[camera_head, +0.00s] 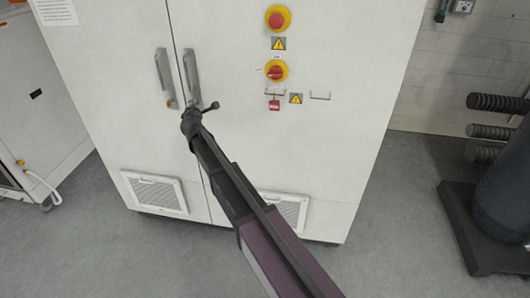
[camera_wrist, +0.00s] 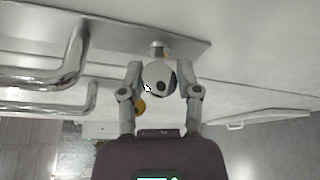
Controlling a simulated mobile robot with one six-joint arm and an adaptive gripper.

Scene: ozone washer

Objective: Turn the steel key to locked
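The steel key (camera_wrist: 158,79) shows in the wrist view as a round steel head with a dark hole, in front of a small steel lock barrel (camera_wrist: 157,48) on a metal plate. My gripper (camera_wrist: 160,73) has one finger on each side of the key head. The fingers lean inward and appear to touch its edges. In the head view my gripper (camera_head: 200,110) is at the cabinet (camera_head: 240,140) front, just below the right door's handle (camera_head: 191,72). The key is hard to make out there, partly hidden by my gripper. I cannot read its locked mark.
The left door's handle (camera_head: 162,70) is close beside, with a small yellow piece (camera_head: 172,103) under it. Two red knobs on yellow (camera_head: 277,19) (camera_head: 277,71) and a red padlock (camera_head: 274,105) are to the right. Vent grilles (camera_head: 157,193) are low on the doors.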

